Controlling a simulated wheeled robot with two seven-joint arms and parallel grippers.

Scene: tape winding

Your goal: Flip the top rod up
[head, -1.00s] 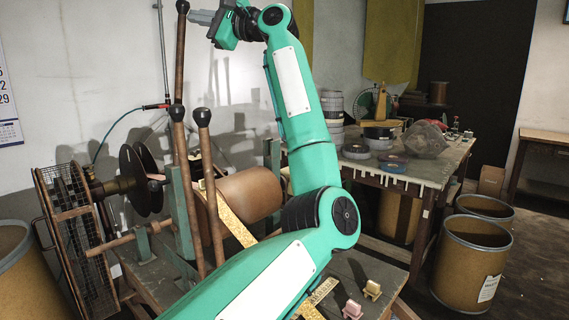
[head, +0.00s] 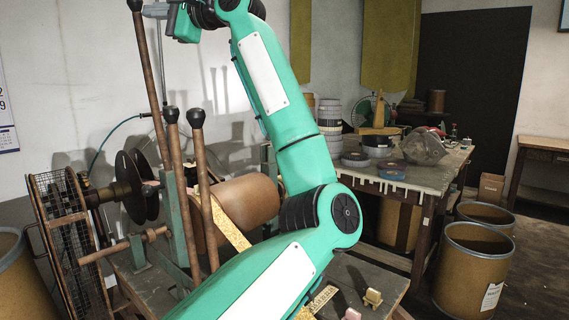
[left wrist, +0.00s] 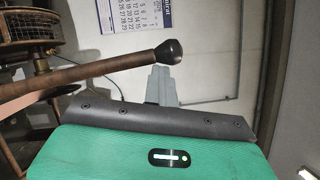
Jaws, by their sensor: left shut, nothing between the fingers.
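The tall brown rod (head: 150,65) with a dark knob leans left, its top near the upper edge of the head view. Two shorter rods with black knobs, one (head: 180,165) and another (head: 204,170), stand beside it. My left gripper (head: 150,10) is shut and empty, its tips beside the tall rod's upper end. In the left wrist view, a brown rod with a black knob (left wrist: 168,50) crosses by the grey fingertips (left wrist: 160,75); I cannot tell if they touch. My right gripper is not in view.
The winding bench (head: 365,275) bears a large brown roller (head: 245,200) and dark discs (head: 135,185). A wire cage (head: 65,230) stands at the left. A table with tape rolls (head: 390,168) stands behind, with brown barrels (head: 470,270) at the right. A calendar (left wrist: 185,12) hangs on the wall.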

